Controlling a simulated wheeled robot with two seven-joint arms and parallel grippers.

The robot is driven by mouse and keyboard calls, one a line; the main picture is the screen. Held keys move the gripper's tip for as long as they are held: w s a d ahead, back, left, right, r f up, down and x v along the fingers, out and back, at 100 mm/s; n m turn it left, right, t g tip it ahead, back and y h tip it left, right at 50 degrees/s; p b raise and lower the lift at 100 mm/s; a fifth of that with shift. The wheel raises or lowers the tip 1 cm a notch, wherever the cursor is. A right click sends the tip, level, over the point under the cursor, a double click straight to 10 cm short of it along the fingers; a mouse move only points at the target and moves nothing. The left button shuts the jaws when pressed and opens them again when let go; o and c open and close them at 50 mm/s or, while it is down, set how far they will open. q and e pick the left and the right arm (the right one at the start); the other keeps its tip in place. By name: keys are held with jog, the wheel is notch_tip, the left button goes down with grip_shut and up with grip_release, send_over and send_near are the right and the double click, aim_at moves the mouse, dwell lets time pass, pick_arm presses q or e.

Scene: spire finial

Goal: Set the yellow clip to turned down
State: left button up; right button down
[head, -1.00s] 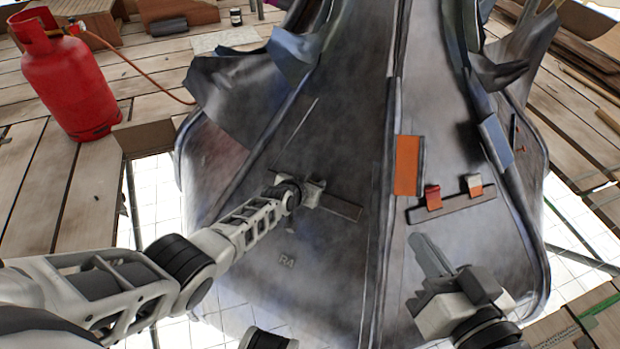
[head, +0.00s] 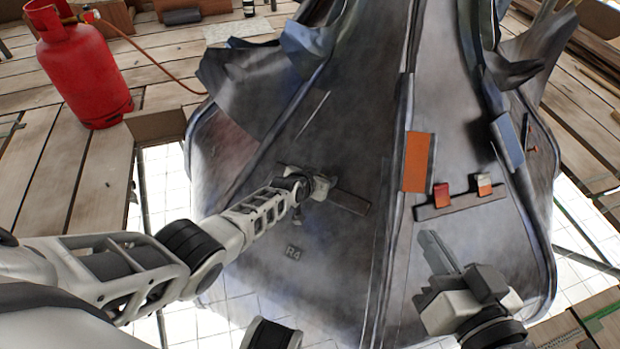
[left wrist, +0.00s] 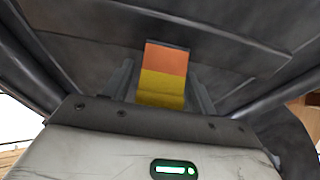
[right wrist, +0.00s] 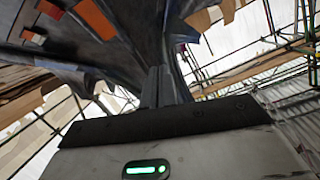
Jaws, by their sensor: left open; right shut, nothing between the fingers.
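The yellow clip (left wrist: 161,92) shows in the left wrist view as a small flat tab, orange on its upper part and yellow on its lower part. It stands at a dark strip on the grey spire skin. My left gripper (left wrist: 163,100) is open, with one finger on each side of the clip; I cannot tell whether either touches it. In the head view my left gripper (head: 322,187) is at the left strip (head: 350,201) and hides the clip. My right gripper (head: 430,242) is shut and empty, in front of the right panel; it also shows in the right wrist view (right wrist: 162,80).
A second strip (head: 458,206) on the right panel carries a red clip (head: 441,195) and a white-and-orange clip (head: 484,184). An orange plate (head: 417,161) is beside a raised rib. A red gas bottle (head: 82,65) with a hose stands on planks at the left.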

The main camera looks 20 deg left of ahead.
pick_arm(q)
jog(key=p+v, duration=1.1)
jog(key=v, duration=0.4)
jog(key=shift+s+p, duration=0.3)
jog(key=shift+p, duration=0.05)
pick_arm(e)
jog(key=shift+s+d+f+g+h, duration=0.15)
jog(key=shift+s+d+g+h, duration=0.1)
jog(key=shift+d+g+h, duration=0.35)
jog(key=shift+s+d+f+g+h, duration=0.2)
jog(key=shift+d+g+h, duration=0.3)
jog(key=shift+d, duration=0.25)
jog(key=shift+s+d+f+g+h, duration=0.1)
jog(key=shift+s+d+g+h, duration=0.15)
jog(key=shift+d+g+h, duration=0.35)
pick_arm(q)
jog(key=shift+a+r, duration=0.1)
